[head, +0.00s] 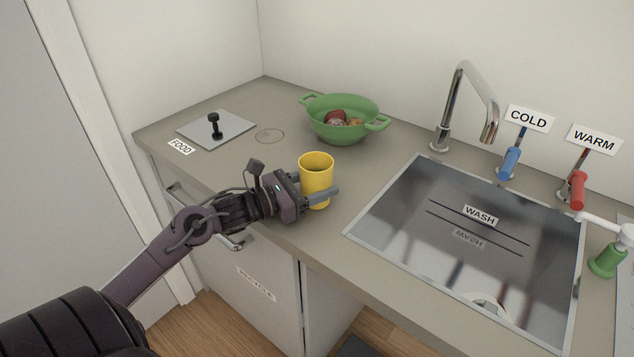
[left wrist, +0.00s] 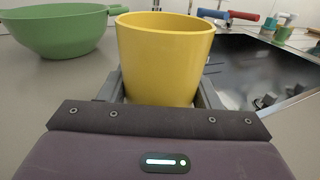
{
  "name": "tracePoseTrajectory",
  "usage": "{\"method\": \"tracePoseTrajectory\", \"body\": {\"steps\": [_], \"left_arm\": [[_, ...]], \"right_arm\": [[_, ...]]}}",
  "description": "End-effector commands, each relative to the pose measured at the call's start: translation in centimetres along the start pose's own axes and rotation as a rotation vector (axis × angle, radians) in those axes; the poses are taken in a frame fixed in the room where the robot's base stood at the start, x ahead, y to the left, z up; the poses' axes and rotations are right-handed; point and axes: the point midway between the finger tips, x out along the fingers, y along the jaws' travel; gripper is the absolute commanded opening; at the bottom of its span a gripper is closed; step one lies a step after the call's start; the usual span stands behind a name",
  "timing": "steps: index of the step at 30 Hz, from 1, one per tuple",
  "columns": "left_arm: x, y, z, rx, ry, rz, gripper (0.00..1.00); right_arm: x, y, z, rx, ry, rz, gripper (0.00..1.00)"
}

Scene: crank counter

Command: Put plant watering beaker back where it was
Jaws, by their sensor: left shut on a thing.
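The yellow beaker (head: 317,180) stands upright at the front part of the counter, left of the sink. My left gripper (head: 318,190) is shut on it, with one finger on each side. In the left wrist view the yellow beaker (left wrist: 165,58) sits between the fingers, and its inside is hidden. I cannot tell whether its base touches the counter. A thin circle outline (head: 270,136) is marked on the counter, left of the green colander, with nothing on it. My right gripper is not in view.
A green colander (head: 343,131) with round food in it stands behind the beaker. A grey plate with a black knob (head: 215,126) is at the back left, by a FOOD label. The sink (head: 470,240), faucet (head: 460,105), blue and red levers lie right.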

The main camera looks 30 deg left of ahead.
Motion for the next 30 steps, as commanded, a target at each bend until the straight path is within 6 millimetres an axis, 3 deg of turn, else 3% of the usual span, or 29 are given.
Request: {"method": "tracePoseTrajectory", "body": {"steps": [3, 4, 8, 20, 30], "left_arm": [[0.0, 0.0, -0.3, 0.002, -0.002, 0.0, 0.27], [0.0, 0.0, -0.2, 0.0, 0.0, 0.0, 0.61], [0.0, 0.0, -0.2, 0.0, 0.0, 0.0, 0.78], [-0.2, 0.0, 0.0, -0.001, 0.001, 0.001, 0.79], [-5.4, 0.0, -0.3, -0.003, 0.005, 0.001, 0.79]], "right_arm": [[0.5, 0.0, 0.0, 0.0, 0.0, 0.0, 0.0], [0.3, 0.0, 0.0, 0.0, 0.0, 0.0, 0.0], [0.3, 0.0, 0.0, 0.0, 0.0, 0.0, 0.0], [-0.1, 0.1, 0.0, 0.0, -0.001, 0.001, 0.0], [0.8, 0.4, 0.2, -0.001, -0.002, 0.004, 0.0]]}}
